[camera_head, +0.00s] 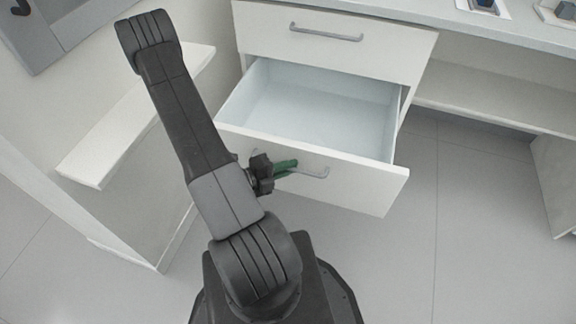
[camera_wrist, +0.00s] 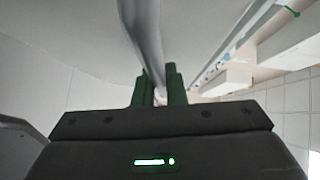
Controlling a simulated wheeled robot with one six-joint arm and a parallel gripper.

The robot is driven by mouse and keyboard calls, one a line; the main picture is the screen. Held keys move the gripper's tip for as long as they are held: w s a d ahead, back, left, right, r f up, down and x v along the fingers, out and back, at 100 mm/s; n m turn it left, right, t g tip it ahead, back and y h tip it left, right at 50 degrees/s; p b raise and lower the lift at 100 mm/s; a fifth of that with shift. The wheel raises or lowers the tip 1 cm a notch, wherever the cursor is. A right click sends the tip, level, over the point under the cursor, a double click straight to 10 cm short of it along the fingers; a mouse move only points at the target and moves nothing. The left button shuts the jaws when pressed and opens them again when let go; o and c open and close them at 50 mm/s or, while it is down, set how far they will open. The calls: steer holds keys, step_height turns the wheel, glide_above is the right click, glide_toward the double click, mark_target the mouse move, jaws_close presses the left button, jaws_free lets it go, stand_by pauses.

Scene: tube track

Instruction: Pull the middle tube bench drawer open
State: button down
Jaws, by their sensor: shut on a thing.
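The drawer (camera_head: 360,188) below the top one stands well out of the white bench, and its pale interior (camera_head: 310,105) shows empty. Its grey bar handle (camera_head: 318,173) runs across the front. My gripper (camera_head: 285,168) has green fingers that are shut on this handle. In the wrist view the handle (camera_wrist: 146,40) runs between the two green fingers of my gripper (camera_wrist: 159,88). The left part of the handle is mostly hidden behind my gripper and arm in the head view.
The top drawer (camera_head: 330,40) is closed above. A worktop (camera_head: 450,18) runs along the back with small items on it. A white shelf (camera_head: 135,125) stands at the left. The floor (camera_head: 480,220) at the right is clear.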

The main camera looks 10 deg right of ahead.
steer(key=c, duration=1.5)
jaws_free()
steer(key=shift+a, duration=0.1)
steer(key=shift+p+v, duration=1.4)
steer(key=shift+v, duration=5.45)
steer(key=shift+b+x, duration=1.25)
steer(key=shift+x, duration=4.85)
steer(key=shift+a, duration=0.1)
